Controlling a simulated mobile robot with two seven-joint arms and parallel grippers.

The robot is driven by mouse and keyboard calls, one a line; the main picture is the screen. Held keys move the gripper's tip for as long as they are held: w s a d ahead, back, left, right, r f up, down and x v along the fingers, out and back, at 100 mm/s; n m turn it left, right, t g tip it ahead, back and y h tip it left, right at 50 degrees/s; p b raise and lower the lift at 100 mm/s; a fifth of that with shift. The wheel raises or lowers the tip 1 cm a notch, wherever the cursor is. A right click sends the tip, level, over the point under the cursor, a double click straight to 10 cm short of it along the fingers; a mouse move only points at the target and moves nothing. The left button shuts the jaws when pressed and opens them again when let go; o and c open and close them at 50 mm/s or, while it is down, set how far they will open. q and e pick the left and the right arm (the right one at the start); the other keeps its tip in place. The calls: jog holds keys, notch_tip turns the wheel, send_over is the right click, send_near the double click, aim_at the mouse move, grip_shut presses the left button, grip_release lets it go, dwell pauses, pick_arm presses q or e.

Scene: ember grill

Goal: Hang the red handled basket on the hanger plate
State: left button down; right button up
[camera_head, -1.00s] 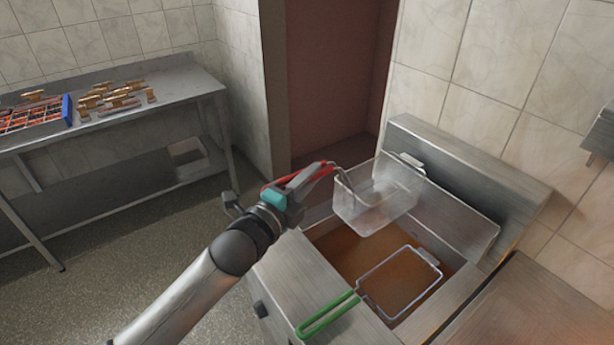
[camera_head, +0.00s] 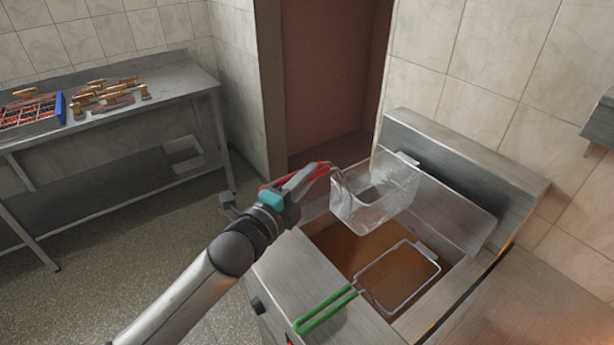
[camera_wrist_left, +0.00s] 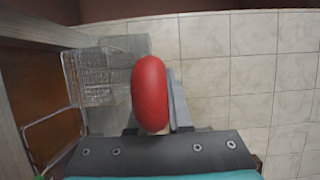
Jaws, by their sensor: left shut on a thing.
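The red handled basket (camera_head: 374,196) is a wire mesh basket, held above the fryer's oil and close to its raised back. My left gripper (camera_head: 303,184) is shut on its red handle (camera_head: 322,168). In the left wrist view the red handle (camera_wrist_left: 150,94) fills the middle between the fingers, and the mesh basket (camera_wrist_left: 105,75) lies beyond it. The hanger plate looks to be the raised metal panel (camera_head: 465,165) at the back of the fryer. The basket appears apart from it, though its far rim overlaps it in the picture. My right gripper is not in view.
A second basket with a green handle (camera_head: 325,311) sits in the fryer oil (camera_head: 350,250). A wall shelf (camera_head: 602,122) juts in at right.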

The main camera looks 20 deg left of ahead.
pick_arm(q)
jog(key=shift+f+b, duration=0.4)
jog(key=shift+f, duration=0.1)
jog(key=c, duration=0.8)
grip_release()
jog(key=shift+o, duration=0.2)
jog(key=shift+f, duration=0.1)
jog(key=shift+s, duration=0.15)
jog(key=b+v, duration=0.1)
jog(key=v, duration=1.4)
